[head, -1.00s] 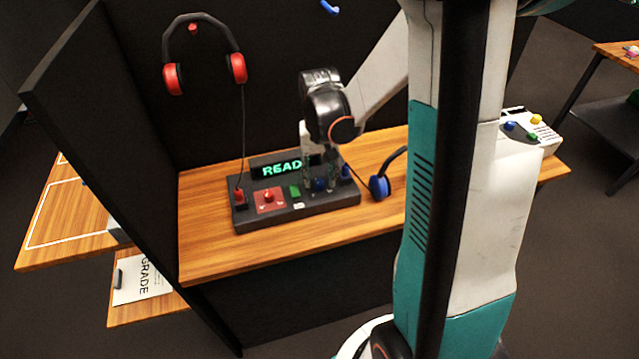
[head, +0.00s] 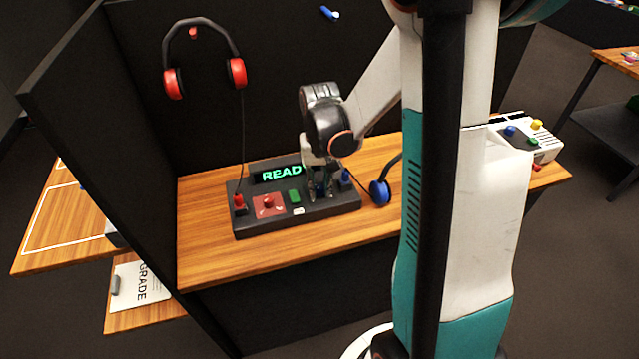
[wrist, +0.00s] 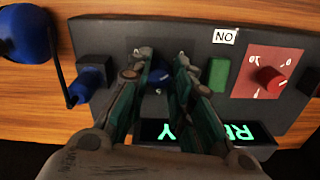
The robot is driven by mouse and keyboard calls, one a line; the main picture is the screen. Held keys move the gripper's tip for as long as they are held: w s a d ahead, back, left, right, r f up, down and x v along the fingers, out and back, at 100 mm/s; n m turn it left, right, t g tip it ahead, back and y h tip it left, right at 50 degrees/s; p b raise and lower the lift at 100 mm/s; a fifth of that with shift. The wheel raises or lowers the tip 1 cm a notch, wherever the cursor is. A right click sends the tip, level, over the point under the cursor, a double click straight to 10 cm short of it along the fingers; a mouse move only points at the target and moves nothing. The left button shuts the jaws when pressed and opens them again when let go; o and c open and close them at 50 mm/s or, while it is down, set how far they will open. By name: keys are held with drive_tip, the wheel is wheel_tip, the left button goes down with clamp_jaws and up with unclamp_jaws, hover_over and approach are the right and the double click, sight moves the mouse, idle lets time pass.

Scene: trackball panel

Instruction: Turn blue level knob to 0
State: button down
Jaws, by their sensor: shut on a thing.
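The blue level knob (wrist: 158,76) is on the dark control panel (wrist: 205,35). In the wrist view it lies between the two fingers of my gripper (wrist: 158,68), which is shut on it from both sides. In the head view the blue knob (head: 319,190) shows only in part behind the fingers of my gripper (head: 320,194). The knob's pointer and most of its scale are hidden, so its setting cannot be read.
The panel has a red knob (head: 268,202) on a red plate, a green button (head: 294,196) and a lit display (head: 280,173) reading "READ", partly covered. Blue headphones (head: 380,190) lie right of the panel. Red headphones (head: 203,58) hang on the dark wall.

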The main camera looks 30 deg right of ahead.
sight(319, 188)
drive_tip(key=shift+n, duration=0.7)
drive_tip(key=c, duration=1.4)
unclamp_jaws()
wheel_tip(319, 188, up, 12)
